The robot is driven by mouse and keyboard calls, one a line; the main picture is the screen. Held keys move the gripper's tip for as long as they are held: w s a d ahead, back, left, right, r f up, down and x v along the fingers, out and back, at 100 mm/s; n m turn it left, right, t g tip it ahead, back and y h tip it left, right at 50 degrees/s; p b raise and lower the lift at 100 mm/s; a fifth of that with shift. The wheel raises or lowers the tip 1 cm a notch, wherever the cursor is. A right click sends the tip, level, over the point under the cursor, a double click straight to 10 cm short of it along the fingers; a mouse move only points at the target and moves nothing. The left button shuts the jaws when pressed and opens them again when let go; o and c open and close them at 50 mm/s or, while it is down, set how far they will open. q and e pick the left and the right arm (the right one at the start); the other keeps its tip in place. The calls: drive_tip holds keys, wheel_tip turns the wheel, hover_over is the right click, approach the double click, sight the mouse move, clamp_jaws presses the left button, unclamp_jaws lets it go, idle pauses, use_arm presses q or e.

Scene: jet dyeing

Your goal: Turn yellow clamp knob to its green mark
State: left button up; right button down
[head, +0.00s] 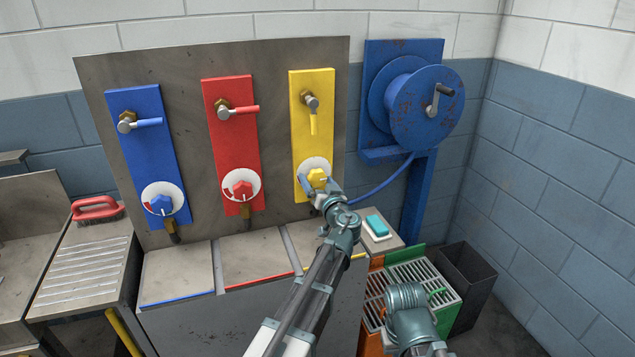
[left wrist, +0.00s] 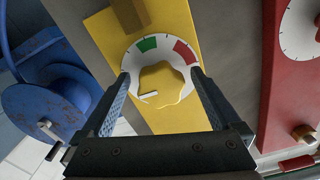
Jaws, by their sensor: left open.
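The yellow clamp knob (head: 317,177) sits on a white dial low on the yellow panel (head: 314,128). In the left wrist view the lobed yellow knob (left wrist: 166,84) bears a white pointer line directed to the lower left, away from both coloured marks. The green mark (left wrist: 147,44) is at the dial's upper left in that view, and a red mark (left wrist: 185,52) at its upper right. My left gripper (head: 317,187) is open, its fingers (left wrist: 160,78) on either side of the knob with gaps visible. My right gripper is out of view.
Blue (head: 145,130) and red (head: 231,125) panels with their own levers and knobs stand left of the yellow one. A blue hose reel (head: 410,95) is on the right. A red brush (head: 97,208) and a teal sponge (head: 377,226) lie on the ledges.

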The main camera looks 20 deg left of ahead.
use_arm(q)
drive_tip(key=c, duration=1.4)
drive_tip(key=shift+o, duration=0.2)
drive_tip(key=shift+m, duration=0.4)
drive_tip(key=m, duration=0.3)
drive_tip(key=shift+a+m, duration=0.15)
drive_tip(key=shift+m, duration=0.25)
drive_tip(key=m, duration=0.4)
drive_tip(key=shift+s+r+m, duration=0.1)
drive_tip(key=shift+r+m, duration=0.05)
drive_tip(key=shift+m, duration=0.15)
drive_tip(key=m, duration=0.4)
drive_tip(key=shift+r+p, duration=0.1)
drive_tip(key=shift+p, duration=0.2)
drive_tip(key=shift+r+m, duration=0.1)
drive_tip(key=shift+m, duration=2.2)
